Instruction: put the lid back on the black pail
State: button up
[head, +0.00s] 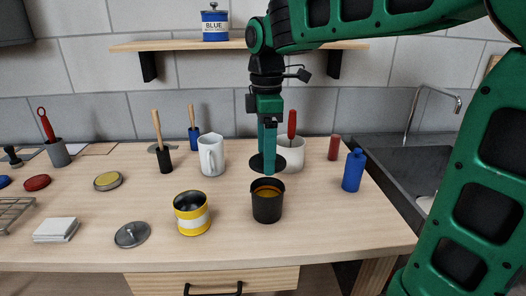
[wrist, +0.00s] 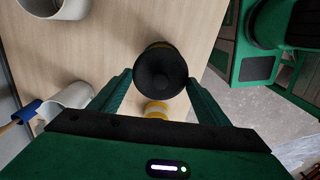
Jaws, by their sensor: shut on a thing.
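My gripper (head: 269,170) points down and is shut on a round black lid (head: 257,161), held level in the air. The black pail (head: 267,207) stands open and upright on the table, with orange-yellow inside. In the head view the lid shows above the pail's rim, apart from it. In the wrist view the lid (wrist: 160,70) sits between the fingertips and hides most of what is below, so I cannot tell how well it lines up with the pail.
A yellow tin (head: 192,222) stands open left of the pail. A grey lid (head: 132,235) lies nearer the front left. A white mug (head: 211,158), a white pot (head: 292,156) and a blue bottle (head: 353,171) stand around. A sink (head: 400,150) is at the right.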

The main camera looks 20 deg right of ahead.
notch_tip(320, 180, down, 6)
jog(key=shift+f, duration=0.2)
dwell(0.7)
jog(key=shift+s+f, duration=0.1)
jog(key=shift+s, duration=0.05)
dwell(2.2)
jog(key=o, duration=1.3)
jog(key=shift+o, duration=0.2)
jog(key=shift+r, duration=3.5)
